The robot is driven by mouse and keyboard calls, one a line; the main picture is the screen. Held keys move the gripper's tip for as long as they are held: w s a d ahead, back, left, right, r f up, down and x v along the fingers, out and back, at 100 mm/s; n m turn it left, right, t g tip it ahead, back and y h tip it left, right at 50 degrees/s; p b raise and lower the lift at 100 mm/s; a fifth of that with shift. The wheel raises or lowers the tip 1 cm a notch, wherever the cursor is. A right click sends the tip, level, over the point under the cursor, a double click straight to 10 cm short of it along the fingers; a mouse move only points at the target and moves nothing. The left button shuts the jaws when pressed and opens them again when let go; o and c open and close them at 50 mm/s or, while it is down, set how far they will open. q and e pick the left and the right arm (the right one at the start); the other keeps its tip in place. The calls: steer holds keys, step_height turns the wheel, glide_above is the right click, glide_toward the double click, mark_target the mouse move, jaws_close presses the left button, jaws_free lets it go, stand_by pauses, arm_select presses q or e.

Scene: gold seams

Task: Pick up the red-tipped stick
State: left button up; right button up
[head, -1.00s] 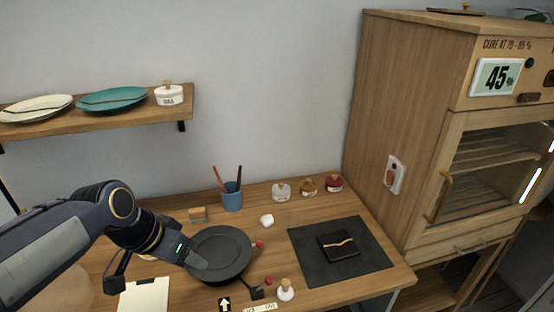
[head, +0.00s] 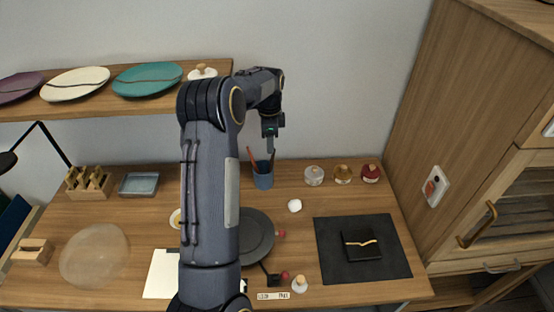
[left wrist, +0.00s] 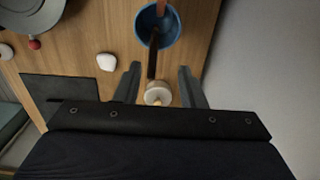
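A blue cup (head: 263,179) stands on the table with two thin sticks in it. It also shows at the top of the left wrist view (left wrist: 170,32). One stick is reddish (head: 251,158) and leans left; the other stick is dark (left wrist: 152,62) and leans toward my gripper. I cannot make out clearly which one has a red tip. My left gripper (head: 271,148) points down just above the cup. In the left wrist view its two fingers (left wrist: 160,68) are apart, with the dark stick's upper part appearing between them. My right gripper is out of view.
A white lump (head: 294,205), a dark round plate (head: 258,236) and a black mat (head: 325,270) lie in front. A shelf with plates (head: 147,79) is at the left; a wooden cabinet (head: 450,120) is at the right.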

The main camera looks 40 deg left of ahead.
mark_target(272, 170)
arm_select(q)
steer(key=f, duration=0.2)
steer(key=f+b, duration=0.1)
steer(key=f, duration=0.2)
steer(key=d+f, duration=0.1)
steer(key=f, duration=0.1)
steer(key=shift+s+f, duration=0.2)
steer(key=shift+f, duration=0.1)
jaws_close()
